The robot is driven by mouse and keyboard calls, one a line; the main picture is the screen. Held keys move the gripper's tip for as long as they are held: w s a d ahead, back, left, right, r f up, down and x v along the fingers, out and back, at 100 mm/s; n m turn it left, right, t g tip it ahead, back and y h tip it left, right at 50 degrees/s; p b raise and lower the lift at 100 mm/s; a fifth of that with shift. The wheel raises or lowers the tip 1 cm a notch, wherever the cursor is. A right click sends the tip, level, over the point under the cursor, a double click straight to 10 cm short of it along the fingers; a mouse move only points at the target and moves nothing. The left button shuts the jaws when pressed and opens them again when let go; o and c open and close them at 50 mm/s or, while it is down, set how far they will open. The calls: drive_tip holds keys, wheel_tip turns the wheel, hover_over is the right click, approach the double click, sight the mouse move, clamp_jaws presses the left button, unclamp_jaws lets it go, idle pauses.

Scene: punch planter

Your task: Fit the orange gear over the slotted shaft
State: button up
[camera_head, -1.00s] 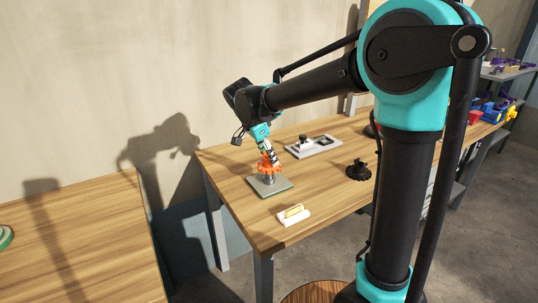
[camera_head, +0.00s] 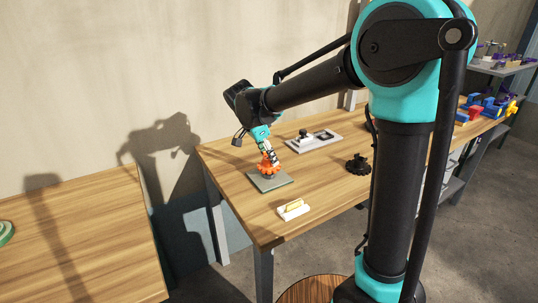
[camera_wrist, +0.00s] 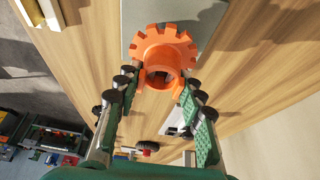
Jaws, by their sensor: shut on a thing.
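The orange gear (camera_head: 268,168) is between the fingertips of my gripper (camera_head: 266,156), low above the grey-green base plate (camera_head: 284,180). In the wrist view the gear (camera_wrist: 150,42) shows its teeth and round hub, with a fingertip on each side of the hub; my gripper (camera_wrist: 161,85) is shut on it. The slotted shaft is almost wholly hidden by the gear; only a dark bit shows beneath it in the head view. I cannot tell how far the gear sits around the shaft.
A white block with a yellow bar (camera_head: 293,210) lies near the table's front edge. A black gear-like part (camera_head: 358,164) stands to the right. A grey tray with black parts (camera_head: 315,141) lies behind. Bare wood lies between them.

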drive_tip(key=shift+f, duration=1)
drive_tip(key=o, duration=1.4)
drive_tip(key=shift+c, duration=0.2)
drive_tip(key=v, duration=1.2)
